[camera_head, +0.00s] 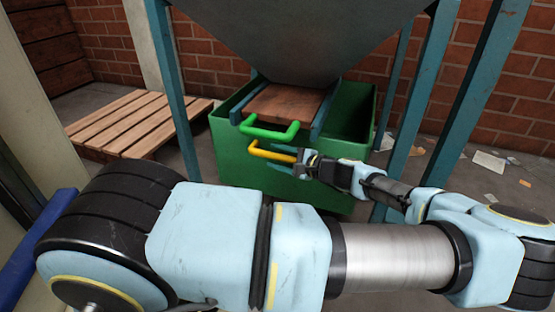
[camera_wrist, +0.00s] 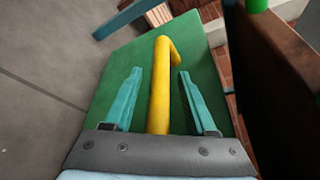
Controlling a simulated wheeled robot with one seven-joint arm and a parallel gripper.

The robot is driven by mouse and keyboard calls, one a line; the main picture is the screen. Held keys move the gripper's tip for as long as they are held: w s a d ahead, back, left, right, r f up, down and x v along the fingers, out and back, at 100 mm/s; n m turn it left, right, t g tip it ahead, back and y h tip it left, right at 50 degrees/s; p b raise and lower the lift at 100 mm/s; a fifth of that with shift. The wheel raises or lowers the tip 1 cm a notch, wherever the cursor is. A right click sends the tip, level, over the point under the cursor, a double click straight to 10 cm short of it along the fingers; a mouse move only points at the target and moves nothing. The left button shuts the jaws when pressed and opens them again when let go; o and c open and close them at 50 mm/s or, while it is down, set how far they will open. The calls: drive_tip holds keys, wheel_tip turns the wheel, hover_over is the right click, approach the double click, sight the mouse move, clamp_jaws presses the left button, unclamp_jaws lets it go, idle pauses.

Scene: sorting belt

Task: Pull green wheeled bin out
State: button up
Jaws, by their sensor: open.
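The green bin (camera_head: 232,158) stands under the grey hopper, between blue legs, in the head view. Its green front fills the middle of the wrist view (camera_wrist: 118,62). A yellow bar handle (camera_head: 268,153) is on the bin's front. My gripper (camera_head: 304,160) is at the right end of this handle. In the wrist view the yellow handle (camera_wrist: 160,85) runs between the two open teal fingers of my gripper (camera_wrist: 157,88), with gaps on both sides. A green handle (camera_head: 270,131) sits just above the yellow one, at the front of a brown board. The bin's wheels are hidden or out of view.
The grey hopper (camera_head: 300,35) hangs above the bin, with blue legs (camera_head: 174,95) on both sides. A wooden pallet (camera_head: 135,122) lies at the left. Paper scraps (camera_head: 489,161) litter the floor at the right. A brick wall (camera_head: 205,55) stands behind.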

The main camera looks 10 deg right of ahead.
clamp_jaws()
idle(0.5)
idle(0.9)
